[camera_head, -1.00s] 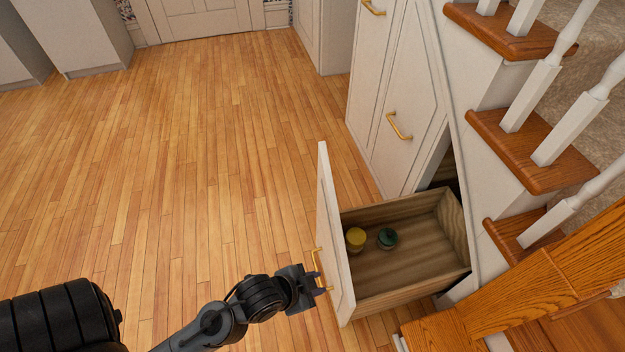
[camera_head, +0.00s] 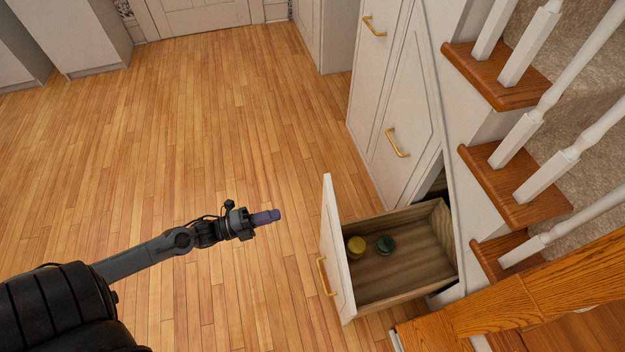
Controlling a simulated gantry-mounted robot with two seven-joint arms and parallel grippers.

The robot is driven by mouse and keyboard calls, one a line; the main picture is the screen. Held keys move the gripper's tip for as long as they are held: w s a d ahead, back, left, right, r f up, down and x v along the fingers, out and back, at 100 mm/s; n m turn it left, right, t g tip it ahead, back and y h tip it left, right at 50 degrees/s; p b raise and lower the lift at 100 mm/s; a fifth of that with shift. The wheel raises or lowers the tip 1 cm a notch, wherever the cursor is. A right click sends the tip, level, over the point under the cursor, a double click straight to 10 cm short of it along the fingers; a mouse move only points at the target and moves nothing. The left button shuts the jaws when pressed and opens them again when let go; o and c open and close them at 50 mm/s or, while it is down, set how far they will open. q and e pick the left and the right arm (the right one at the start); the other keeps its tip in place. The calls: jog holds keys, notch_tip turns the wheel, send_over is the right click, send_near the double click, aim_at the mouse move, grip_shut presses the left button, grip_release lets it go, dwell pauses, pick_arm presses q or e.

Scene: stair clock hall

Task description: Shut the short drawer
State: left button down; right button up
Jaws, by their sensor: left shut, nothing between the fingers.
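The short drawer (camera_head: 335,255) stands pulled out from the low end of the white cabinet under the stairs. Its white front faces left and has a gold handle (camera_head: 325,276). My right gripper is not in view.
The white cabinet (camera_head: 410,110) with more gold handles rises behind the drawer. Stairs with wooden treads (camera_head: 510,185) and white balusters are on the right. A wooden rail (camera_head: 530,295) crosses at lower right. The wood floor (camera_head: 200,140) on the left is clear.

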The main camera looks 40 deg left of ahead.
pick_arm(q)
notch_tip(320, 180, up, 2)
jog(key=b, duration=0.5)
send_near(328, 197)
jog(key=shift+m+g, duration=0.3)
jog(key=x, duration=0.5)
jog(key=shift+w, duration=0.2)
jog(key=shift+w+d, duration=0.4)
jog(key=shift+w, duration=0.2)
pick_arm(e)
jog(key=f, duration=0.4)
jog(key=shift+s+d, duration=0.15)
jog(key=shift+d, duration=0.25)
pick_arm(q)
jog(key=shift+w+r, duration=0.1)
